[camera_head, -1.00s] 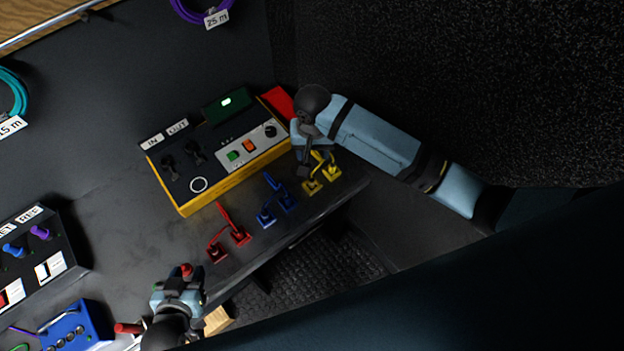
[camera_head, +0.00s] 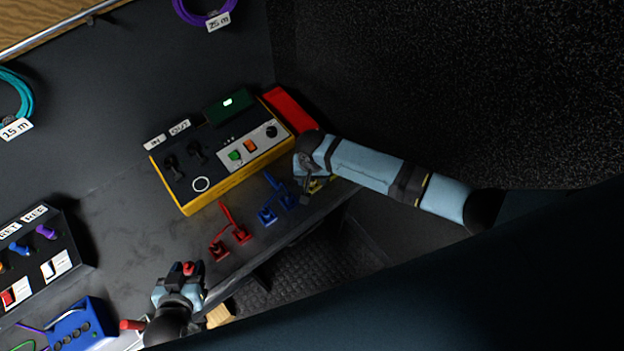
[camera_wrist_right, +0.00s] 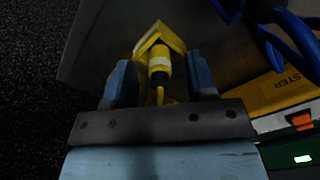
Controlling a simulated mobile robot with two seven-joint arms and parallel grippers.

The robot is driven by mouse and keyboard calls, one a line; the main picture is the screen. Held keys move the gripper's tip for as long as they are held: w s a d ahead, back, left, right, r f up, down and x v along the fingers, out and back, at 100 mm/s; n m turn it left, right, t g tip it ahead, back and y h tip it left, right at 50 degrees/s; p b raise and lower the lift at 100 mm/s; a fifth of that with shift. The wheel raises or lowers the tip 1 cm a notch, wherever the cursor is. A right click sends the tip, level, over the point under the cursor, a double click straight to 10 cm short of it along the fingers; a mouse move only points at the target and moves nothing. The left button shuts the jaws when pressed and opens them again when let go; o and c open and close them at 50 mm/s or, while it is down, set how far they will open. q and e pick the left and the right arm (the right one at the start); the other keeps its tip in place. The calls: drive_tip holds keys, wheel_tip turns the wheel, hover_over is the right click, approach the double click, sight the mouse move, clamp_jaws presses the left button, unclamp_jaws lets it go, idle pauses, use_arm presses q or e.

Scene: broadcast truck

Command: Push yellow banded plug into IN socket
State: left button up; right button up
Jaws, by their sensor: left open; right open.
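The yellow plug (camera_wrist_right: 159,62) lies between the two blue fingers of my right gripper (camera_wrist_right: 160,76) in the right wrist view. The fingers are apart, one on each side of it. In the head view, my right gripper (camera_head: 306,192) is over the yellow plugs (camera_head: 318,184), which it mostly hides. The yellow-sided tester box (camera_head: 215,190) has two black sockets on top. The one nearer the IN label (camera_head: 155,142) is the IN socket (camera_head: 173,169). My left gripper (camera_head: 181,277) is open at the lower left, with something red at its fingers.
Blue plugs (camera_head: 277,205) and red plugs (camera_head: 230,232) stand along the table edge, left of my right gripper. A red block (camera_head: 290,108) lies behind the tester. A black box (camera_head: 40,250) and a blue box (camera_head: 75,325) are at the left.

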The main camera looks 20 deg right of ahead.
clamp_jaws()
idle(0.3)
wheel_tip(320, 180, up, 20)
drive_tip(key=b, duration=0.1)
drive_tip(key=shift+b, duration=0.4)
